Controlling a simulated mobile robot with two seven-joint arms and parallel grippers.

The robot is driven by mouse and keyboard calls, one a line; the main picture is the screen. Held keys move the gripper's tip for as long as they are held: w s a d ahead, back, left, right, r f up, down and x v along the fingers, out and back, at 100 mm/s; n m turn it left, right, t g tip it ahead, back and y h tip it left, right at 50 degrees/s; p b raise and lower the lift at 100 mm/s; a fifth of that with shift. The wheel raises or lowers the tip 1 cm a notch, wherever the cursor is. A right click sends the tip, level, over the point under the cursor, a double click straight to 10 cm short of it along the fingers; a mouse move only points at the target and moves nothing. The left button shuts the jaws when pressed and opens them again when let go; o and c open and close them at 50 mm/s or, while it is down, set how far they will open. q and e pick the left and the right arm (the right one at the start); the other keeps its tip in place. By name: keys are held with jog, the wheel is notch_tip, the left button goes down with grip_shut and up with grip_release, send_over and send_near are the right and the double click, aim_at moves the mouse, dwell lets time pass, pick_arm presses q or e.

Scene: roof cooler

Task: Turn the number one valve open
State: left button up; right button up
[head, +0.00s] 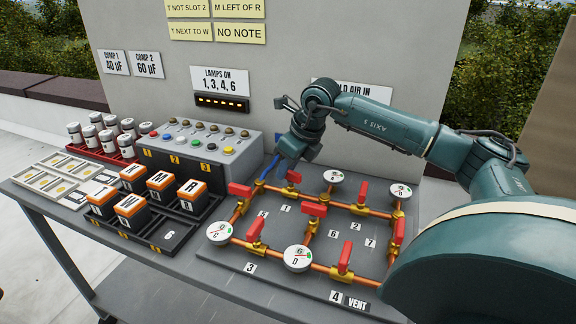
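The number one valve has a red handle (291,178) on the back copper pipe, with a "1" label (286,208) on the board in front of it. The handle stands up from the pipe, and the arm hides part of the area behind it. My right gripper (271,169) comes down from the back right, just left of and behind this valve. A blue finger shows pointing down toward the pipe. I cannot tell whether it touches anything or how far the fingers are apart. My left gripper is not in view.
Other red-handled valves (343,256) and round white gauges (297,259) sit on the copper pipes around it. A button box (200,150) stands left of my gripper. A black tray (160,240) holds lettered orange-topped blocks. The table's front left is crowded with parts.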

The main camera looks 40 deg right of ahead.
jog(key=shift+o, duration=0.8)
jog(key=v, duration=1.3)
jog(key=shift+a, duration=0.1)
